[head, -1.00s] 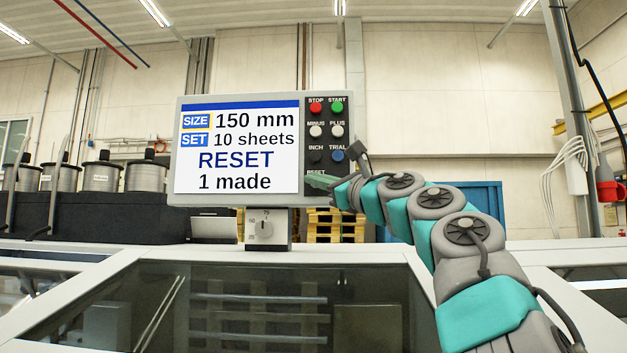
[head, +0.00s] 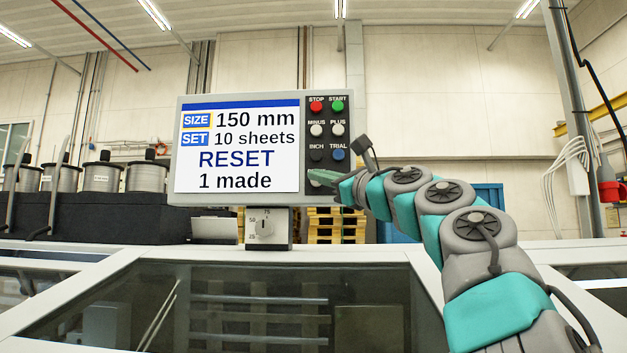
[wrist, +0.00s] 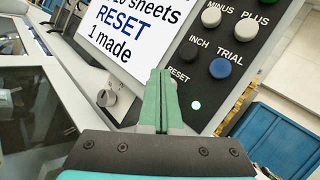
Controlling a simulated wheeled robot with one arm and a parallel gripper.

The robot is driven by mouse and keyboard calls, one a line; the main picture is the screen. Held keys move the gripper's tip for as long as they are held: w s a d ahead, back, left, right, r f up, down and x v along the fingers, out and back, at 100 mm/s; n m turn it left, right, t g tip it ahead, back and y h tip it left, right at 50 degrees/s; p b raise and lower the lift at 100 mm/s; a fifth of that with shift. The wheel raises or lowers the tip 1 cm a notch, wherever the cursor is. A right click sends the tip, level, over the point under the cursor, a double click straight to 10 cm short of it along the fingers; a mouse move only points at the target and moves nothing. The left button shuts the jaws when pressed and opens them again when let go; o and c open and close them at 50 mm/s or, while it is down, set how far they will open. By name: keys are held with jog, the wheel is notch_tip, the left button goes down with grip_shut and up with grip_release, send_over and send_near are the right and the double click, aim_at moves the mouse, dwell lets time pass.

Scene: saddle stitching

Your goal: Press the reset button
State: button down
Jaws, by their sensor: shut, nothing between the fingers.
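The control box (head: 173,150) has a dark button panel on its right side. In the wrist view the RESET label (wrist: 179,75) sits under the black INCH button (wrist: 189,53). The reset button itself is hidden behind my fingers. My gripper (head: 312,175) is shut and empty, its green fingertips at the lower left of the button panel, covering the label in the head view. In the wrist view the fingertips (wrist: 161,72) point at the panel just left of the label; contact cannot be told. The screen (head: 237,145) reads RESET and 1 made.
A lit green lamp (wrist: 196,105) is right of my fingers. The blue TRIAL button (head: 338,154) and the white MINUS (head: 316,130) and PLUS (head: 338,130) buttons are above. A dial box (head: 265,228) is below the screen. A glass-topped machine cover (head: 280,300) is in front.

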jog(key=s, duration=0.1)
jog(key=s+f+b, duration=0.1)
jog(key=s+b, duration=0.1)
jog(key=s, duration=0.1)
jog(key=shift+d+f, duration=0.25)
jog(key=shift+f, duration=0.15)
dwell(0.4)
jog(key=shift+s+a+r, duration=0.1)
jog(key=shift+s, duration=0.05)
dwell(0.3)
